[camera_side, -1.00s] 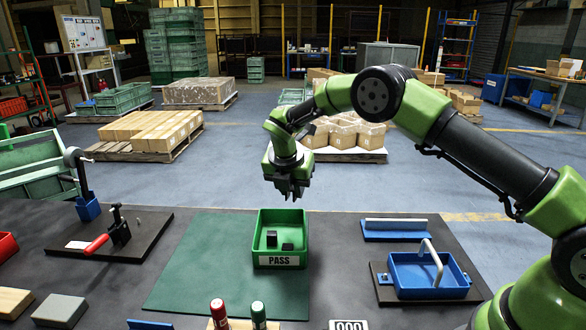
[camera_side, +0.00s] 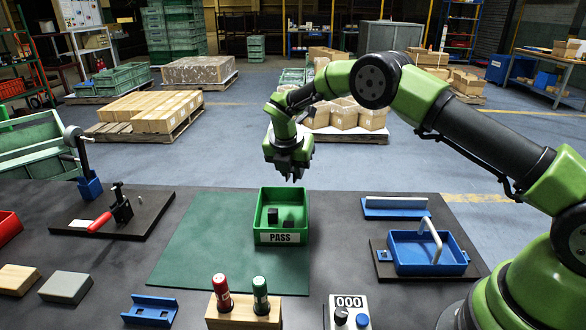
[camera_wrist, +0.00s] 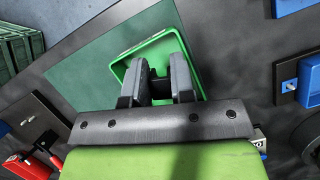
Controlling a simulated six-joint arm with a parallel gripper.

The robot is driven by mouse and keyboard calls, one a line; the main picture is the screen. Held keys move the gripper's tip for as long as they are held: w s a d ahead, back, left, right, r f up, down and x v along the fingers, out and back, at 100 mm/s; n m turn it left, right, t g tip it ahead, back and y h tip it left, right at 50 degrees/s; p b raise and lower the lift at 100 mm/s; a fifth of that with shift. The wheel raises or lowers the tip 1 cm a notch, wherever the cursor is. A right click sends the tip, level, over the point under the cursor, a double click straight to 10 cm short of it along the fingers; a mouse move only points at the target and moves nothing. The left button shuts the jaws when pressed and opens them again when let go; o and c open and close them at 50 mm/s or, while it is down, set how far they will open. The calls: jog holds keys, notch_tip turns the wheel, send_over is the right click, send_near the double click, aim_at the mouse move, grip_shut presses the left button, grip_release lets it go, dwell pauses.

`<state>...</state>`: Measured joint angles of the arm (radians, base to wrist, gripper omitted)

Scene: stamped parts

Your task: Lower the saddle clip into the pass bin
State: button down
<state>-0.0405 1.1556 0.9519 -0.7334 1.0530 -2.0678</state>
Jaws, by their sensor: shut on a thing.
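My gripper (camera_side: 292,178) hangs just above the back rim of the green pass bin (camera_side: 281,238) in the side view, pointing down. In the wrist view the two dark fingers of my gripper (camera_wrist: 160,84) stand over the bin (camera_wrist: 122,68), with a narrow gap between them. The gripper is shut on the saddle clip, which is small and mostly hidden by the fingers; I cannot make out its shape. The bin sits on a green mat (camera_side: 190,255).
A dark fixture board with a red-handled clamp (camera_side: 100,222) stands left. A blue tray with a pale handle (camera_side: 425,265) is at right. In front are a wooden block with two markers (camera_side: 240,310), a counter box (camera_side: 347,312) and a blue channel piece (camera_side: 150,310).

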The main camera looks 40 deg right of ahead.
jog(key=shift+f, duration=0.1)
jog(key=shift+f, duration=1.65)
jog(key=shift+f, duration=0.8)
jog(key=c, duration=0.9)
grip_release()
